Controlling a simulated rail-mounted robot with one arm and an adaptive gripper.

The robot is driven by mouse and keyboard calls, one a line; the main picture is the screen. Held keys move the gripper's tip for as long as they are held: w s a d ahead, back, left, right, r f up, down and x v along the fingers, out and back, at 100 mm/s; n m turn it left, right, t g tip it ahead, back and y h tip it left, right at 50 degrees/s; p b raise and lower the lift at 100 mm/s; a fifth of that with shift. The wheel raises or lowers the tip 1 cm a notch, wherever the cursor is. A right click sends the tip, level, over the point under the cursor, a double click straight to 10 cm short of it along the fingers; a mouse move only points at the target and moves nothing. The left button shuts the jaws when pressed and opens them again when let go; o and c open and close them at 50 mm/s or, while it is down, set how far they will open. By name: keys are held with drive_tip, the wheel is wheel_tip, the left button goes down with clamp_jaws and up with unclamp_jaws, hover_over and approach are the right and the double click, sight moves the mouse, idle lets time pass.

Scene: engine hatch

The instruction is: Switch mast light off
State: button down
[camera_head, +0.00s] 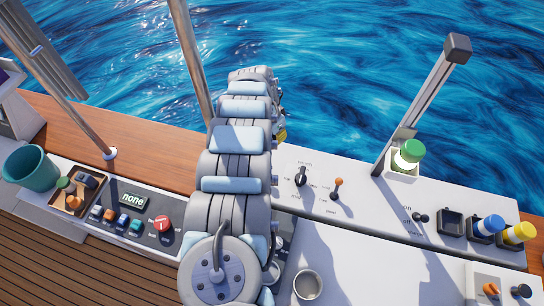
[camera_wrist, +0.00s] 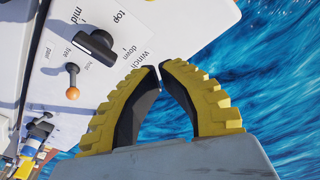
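No label reading mast light can be made out in either view. A small dark toggle switch (camera_head: 421,217) beside an "on" label stands on the white console at right in the head view. My gripper (camera_wrist: 160,70) shows in the wrist view with its yellow-backed fingers meeting at the tips and nothing between them. It hangs near the console's edge, beside the black winch knob (camera_wrist: 97,43), apart from it. In the head view my arm hides most of the gripper; only a bit of yellow (camera_head: 281,134) shows.
The orange-tipped lever (camera_head: 337,186) stands right of the winch knob (camera_head: 300,176). A green-topped bottle (camera_head: 409,153), a dark post (camera_head: 430,95), and blue and yellow bottles (camera_head: 519,233) stand farther right.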

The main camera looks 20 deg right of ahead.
drive_tip(key=shift+b+x, duration=0.9)
drive_tip(key=shift+x, duration=3.8)
drive_tip(key=shift+f, duration=0.3)
drive_tip(key=p, duration=0.1)
drive_tip(key=a, duration=0.1)
drive_tip(key=a+p, duration=0.1)
drive_tip(key=shift+s+r+p, duration=0.3)
drive_tip(key=shift+r+p, duration=0.05)
drive_tip(key=shift+a+r+p, duration=0.1)
drive_tip(key=shift+a+p, duration=0.3)
drive_tip(key=shift+a, duration=0.05)
drive_tip(key=shift+s+a+p, duration=0.3)
drive_tip(key=shift+a+p, duration=0.1)
drive_tip(key=shift+a, duration=0.15)
